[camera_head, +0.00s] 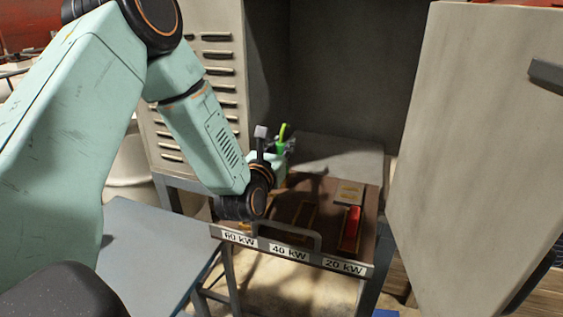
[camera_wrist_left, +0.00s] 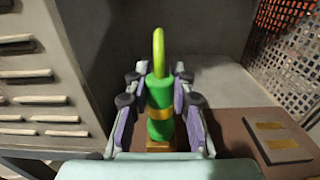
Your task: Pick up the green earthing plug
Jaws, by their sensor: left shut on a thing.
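The green earthing plug (camera_wrist_left: 160,95) stands upright in the left wrist view, with a bright green loop on top and a yellow band around its body. My left gripper (camera_wrist_left: 159,108) has its fingers on both sides of it and is shut on it. In the head view the plug (camera_head: 283,138) shows small behind my left wrist, with the gripper (camera_head: 276,147) around it. A brass-coloured piece (camera_wrist_left: 158,145) shows right below the plug. I cannot tell whether the plug touches it. My right gripper is not in view.
A red piece (camera_head: 350,230) sits at the 20 kW place. An open cabinet door (camera_head: 480,150) stands right; a louvred panel (camera_head: 215,75) stands left.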

